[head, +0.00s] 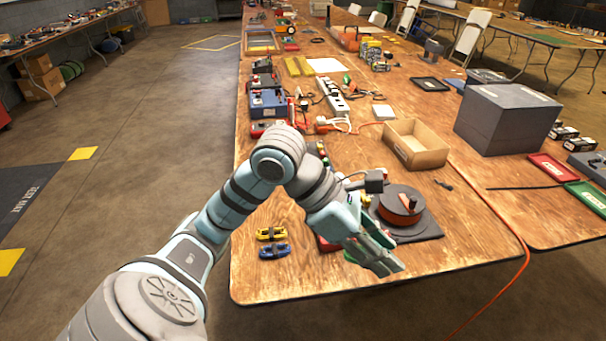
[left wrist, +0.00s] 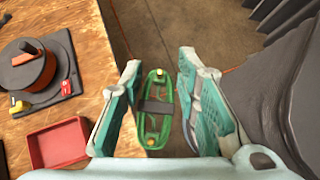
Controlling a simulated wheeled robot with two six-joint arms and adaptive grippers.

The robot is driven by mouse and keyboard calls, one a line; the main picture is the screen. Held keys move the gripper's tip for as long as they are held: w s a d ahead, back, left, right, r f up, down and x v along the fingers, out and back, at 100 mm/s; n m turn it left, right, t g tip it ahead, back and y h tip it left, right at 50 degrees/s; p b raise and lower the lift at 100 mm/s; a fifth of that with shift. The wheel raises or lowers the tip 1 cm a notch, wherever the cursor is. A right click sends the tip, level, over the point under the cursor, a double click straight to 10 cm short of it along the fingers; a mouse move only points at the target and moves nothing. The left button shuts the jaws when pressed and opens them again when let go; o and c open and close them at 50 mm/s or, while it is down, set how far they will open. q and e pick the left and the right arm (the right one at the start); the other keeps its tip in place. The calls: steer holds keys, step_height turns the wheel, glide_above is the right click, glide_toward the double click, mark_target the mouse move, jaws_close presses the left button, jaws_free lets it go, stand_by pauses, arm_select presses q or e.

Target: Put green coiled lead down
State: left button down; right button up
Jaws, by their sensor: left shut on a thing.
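My left gripper (head: 382,258) is over the near edge of the wooden table (head: 300,275), beside the cable reel. In the left wrist view its two fingers (left wrist: 157,98) are closed around the green coiled lead (left wrist: 157,138), a long green loop with a dark band across its middle. Table edge and floor show behind the lead. In the head view the lead is mostly hidden by the gripper. A yellow coiled lead (head: 271,233) and a blue coiled lead (head: 274,250) lie on the table left of the gripper. My right gripper is out of view.
An orange cable reel (head: 400,205) sits on a dark base just behind the gripper. A red tray (left wrist: 58,143) is near it. A wooden box (head: 416,144) and a grey box (head: 507,117) stand farther back. Bare table surrounds the yellow and blue leads.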

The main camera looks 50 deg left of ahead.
arm_select(q)
steer(key=w+a+r+n+t+y+p, duration=0.2)
steer(key=w+a+r+n+p, duration=0.15)
steer(key=w+a, duration=0.45)
steer(key=w+a+r+n+t+y+p, duration=0.1)
steer(key=w+a+r+n+y+p, duration=0.15)
steer(key=w+a+p, duration=0.55)
steer(key=shift+h, duration=0.45)
steer(key=f+b, duration=0.2)
steer(key=f, duration=0.4)
steer(key=s+a+f+b, duration=0.1)
steer(key=f+b, duration=0.1)
steer(key=f, duration=0.5)
steer(key=s+a+f+b, duration=0.1)
steer(key=f+b, duration=0.1)
steer(key=f, duration=0.5)
steer(key=shift+a, duration=0.2)
steer(key=shift+b, duration=0.3)
steer(key=shift+f, duration=0.25)
steer(key=c, duration=1.2)
jaws_free()
steer(key=shift+r, duration=0.15)
